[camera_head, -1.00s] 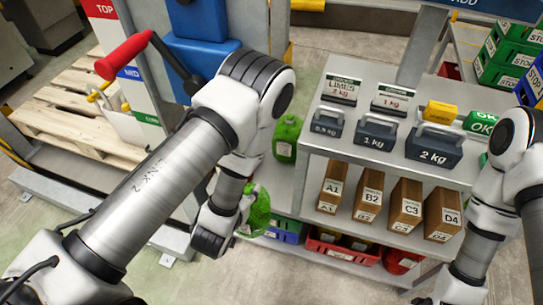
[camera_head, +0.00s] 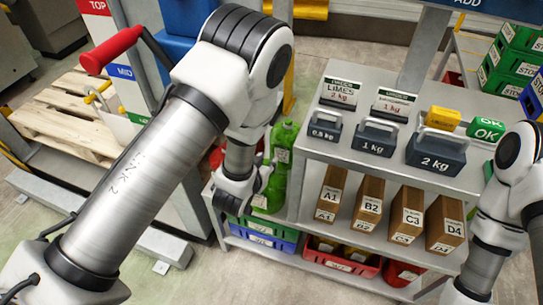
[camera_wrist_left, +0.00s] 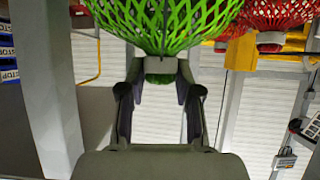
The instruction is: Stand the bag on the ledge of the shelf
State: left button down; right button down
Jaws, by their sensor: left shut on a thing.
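My left gripper (camera_wrist_left: 160,100) is shut on the neck of a green net bag (camera_wrist_left: 165,22), which fills the top of the left wrist view. In the head view my left gripper (camera_head: 255,185) is beside the shelf's left end, partly hidden by its own wrist. The held bag (camera_head: 272,195) shows green just right of it, partly covered. Another green bag (camera_head: 284,140) with a white label stands close behind. The low grey ledge (camera_head: 215,192) lies left of the shelf (camera_head: 318,148). Whether the held bag touches the ledge cannot be told. My right arm shows at the right, without its fingers.
Several weights, such as the 1 kg one (camera_head: 374,138), stand on the shelf top. Boxes (camera_head: 369,202) stand on the level below. Green, blue and red crates (camera_head: 340,258) sit at the bottom. A red net bag (camera_wrist_left: 270,15) hangs behind in the wrist view.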

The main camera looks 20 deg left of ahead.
pick_arm(q)
jog(key=w, duration=0.5)
jog(key=shift+d, duration=0.1)
notch_tip(320, 180, down, 4)
jog(key=shift+w+r, duration=0.1)
jog(key=shift+r, duration=0.1)
jog(key=shift+f, duration=0.15)
jog(key=c, duration=0.8)
grip_release()
jog(key=shift+r, duration=0.2)
jog(key=v, duration=1.2)
